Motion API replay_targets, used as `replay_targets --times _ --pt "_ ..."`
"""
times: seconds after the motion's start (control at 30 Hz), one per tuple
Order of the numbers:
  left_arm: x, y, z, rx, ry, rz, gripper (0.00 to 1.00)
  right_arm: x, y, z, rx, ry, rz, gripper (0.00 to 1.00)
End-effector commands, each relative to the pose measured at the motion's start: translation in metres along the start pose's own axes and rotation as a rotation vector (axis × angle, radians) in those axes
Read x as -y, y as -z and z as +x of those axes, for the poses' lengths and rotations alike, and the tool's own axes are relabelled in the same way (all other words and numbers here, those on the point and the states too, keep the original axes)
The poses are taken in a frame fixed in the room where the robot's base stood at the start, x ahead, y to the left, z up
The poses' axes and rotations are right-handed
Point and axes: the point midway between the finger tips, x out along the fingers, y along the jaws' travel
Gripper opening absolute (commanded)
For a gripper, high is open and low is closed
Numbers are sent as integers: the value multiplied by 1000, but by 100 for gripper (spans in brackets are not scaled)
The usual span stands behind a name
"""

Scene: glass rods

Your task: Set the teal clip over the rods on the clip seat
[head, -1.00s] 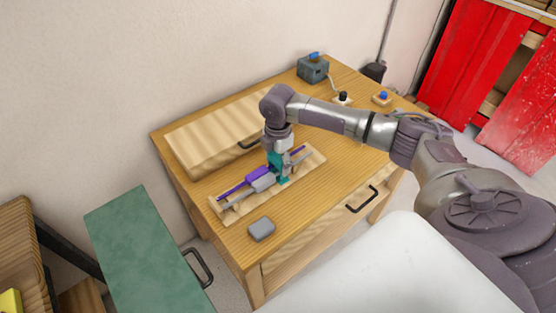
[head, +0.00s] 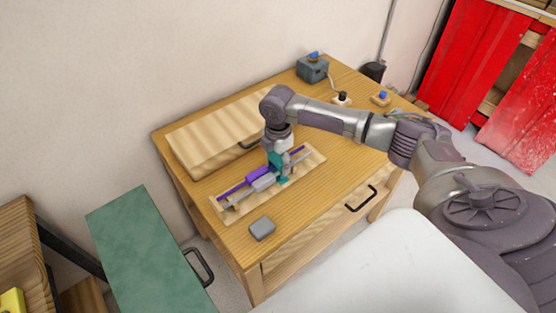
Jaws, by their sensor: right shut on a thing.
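The teal clip (head: 282,179) is at the right part of a light wooden tray (head: 222,211) on the desk. My right gripper (head: 279,166) points down and is shut on the clip, which stands at the rods. A purple rod (head: 232,191) and a grey rod (head: 241,197) lie side by side along the tray, each with a thicker block-like part in its middle. The rods run past the clip on both sides. The gripper hides part of the clip and the clip seat, so I cannot tell whether the clip is fully seated. My left gripper is not in view.
A grey block (head: 262,229) lies on the desk in front of the tray. A wooden box (head: 205,140) with a dark handle stands behind it. A dark device with a blue top (head: 313,68) and small button blocks (head: 381,98) are at the back.

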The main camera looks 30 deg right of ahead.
Motion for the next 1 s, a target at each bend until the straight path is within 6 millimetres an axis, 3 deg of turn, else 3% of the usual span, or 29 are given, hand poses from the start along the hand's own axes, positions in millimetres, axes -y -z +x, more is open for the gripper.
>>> replay_targets --times 0.7,0.73,0.77,1.0 --pt "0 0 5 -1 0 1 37 0 0 13 -1 0 0 30" --pt "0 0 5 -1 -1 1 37 0 0 12 -1 0 0 67" --pt "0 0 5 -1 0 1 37 0 0 12 -1 0 0 72" --pt "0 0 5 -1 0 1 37 0 0 12 -1 0 0 74"
